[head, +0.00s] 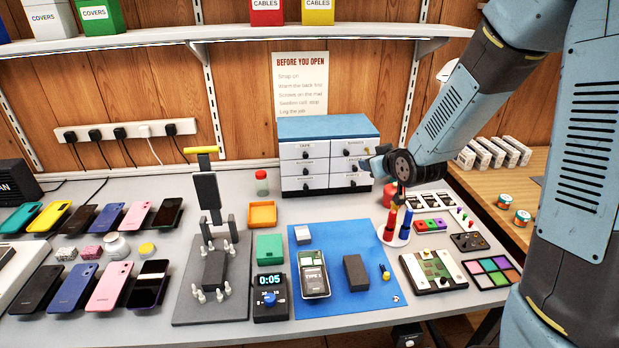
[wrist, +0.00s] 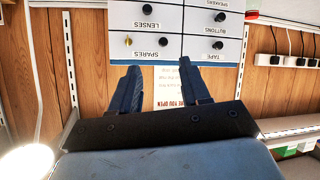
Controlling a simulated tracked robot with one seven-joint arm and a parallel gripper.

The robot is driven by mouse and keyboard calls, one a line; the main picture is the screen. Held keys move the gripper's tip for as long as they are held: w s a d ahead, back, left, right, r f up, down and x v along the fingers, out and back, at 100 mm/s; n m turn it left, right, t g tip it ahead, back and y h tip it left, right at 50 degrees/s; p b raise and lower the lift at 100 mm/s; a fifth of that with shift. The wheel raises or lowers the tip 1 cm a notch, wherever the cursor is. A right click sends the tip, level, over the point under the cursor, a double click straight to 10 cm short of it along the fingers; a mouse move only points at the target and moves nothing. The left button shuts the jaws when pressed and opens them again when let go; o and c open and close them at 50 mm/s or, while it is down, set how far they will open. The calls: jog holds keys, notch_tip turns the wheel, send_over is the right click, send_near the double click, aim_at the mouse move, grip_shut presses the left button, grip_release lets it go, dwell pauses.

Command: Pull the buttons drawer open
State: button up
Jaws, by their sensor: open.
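The white drawer cabinet (head: 326,155) with a blue top stands against the back wall. The buttons drawer (head: 301,167) is the middle one of its left column and looks closed. In the wrist view, which is upside down, its label and dark knob (wrist: 219,17) show at upper right, with the tape drawer (wrist: 198,48) beside it. My gripper (head: 372,162) is at the cabinet's right side in the head view. In the wrist view my gripper (wrist: 160,67) has its fingers apart, pointing toward the cabinet front, with nothing between them.
An orange tray (head: 262,215) and a lidded jar (head: 262,183) stand in front and left of the cabinet. A blue mat (head: 345,290) with a phone lies nearer. A round tool holder (head: 394,235) stands below my arm. Bare table lies right before the drawers.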

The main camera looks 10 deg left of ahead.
jog(key=w+a+f+n+y, duration=0.1)
jog(key=a+f+y, duration=0.2)
jog(key=a+f, duration=0.3)
jog(key=t+y, duration=0.3)
send_near(307, 174)
jog(key=shift+m, duration=0.3)
jog(key=x, duration=0.8)
jog(key=shift+w+a, duration=0.1)
grip_shut()
dwell(0.3)
